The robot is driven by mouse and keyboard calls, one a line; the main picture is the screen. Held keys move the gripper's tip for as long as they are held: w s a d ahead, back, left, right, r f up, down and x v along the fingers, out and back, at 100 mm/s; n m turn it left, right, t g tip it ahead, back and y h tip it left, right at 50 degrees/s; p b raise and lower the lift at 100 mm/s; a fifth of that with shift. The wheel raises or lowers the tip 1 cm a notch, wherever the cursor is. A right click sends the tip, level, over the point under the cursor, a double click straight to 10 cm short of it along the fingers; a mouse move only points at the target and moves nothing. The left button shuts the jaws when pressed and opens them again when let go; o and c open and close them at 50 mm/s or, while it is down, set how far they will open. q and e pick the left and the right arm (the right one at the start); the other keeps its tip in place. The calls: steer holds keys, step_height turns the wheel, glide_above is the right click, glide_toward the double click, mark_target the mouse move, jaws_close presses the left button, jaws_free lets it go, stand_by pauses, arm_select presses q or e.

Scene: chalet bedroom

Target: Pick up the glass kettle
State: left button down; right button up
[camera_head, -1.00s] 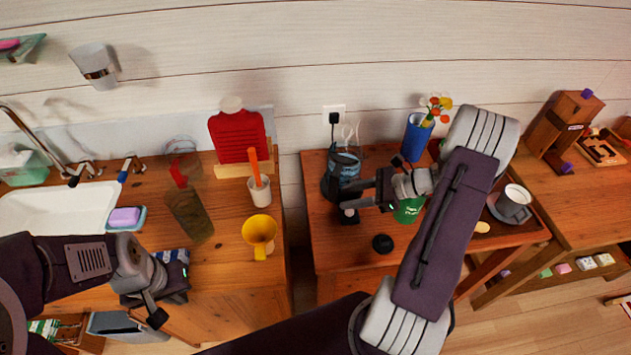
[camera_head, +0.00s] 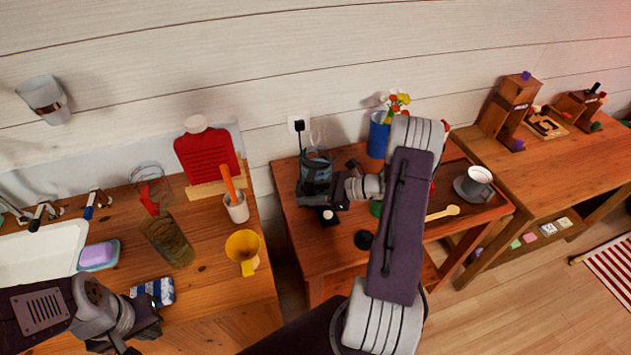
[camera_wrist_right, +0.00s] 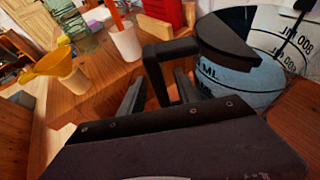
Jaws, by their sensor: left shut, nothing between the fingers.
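The glass kettle (camera_head: 315,164), with a bluish body and black base, stands on the small wooden table. In the right wrist view its printed glass body (camera_wrist_right: 240,82) is at the right, and its black handle (camera_wrist_right: 158,75) reaches between my fingers. My right gripper (camera_head: 338,190) is at the kettle's handle side. In the wrist view the right fingers (camera_wrist_right: 158,92) look apart, on either side of the handle; firm contact is not visible. My left gripper (camera_head: 140,335) is shut and empty at the lower left, in front of the counter, away from the kettle.
A blue vase (camera_head: 379,135) with flowers stands behind my right arm. A black lid (camera_head: 364,240) lies near the table's front. A cup (camera_head: 478,180) and wooden spoon (camera_head: 442,213) are at the right.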

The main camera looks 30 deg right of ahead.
steer(key=x, duration=0.2)
steer(key=shift+w+a+f, duration=0.15)
steer(key=shift+w, duration=0.15)
steer(key=shift+s, duration=0.1)
jaws_close()
stand_by(0.7)
stand_by(0.3)
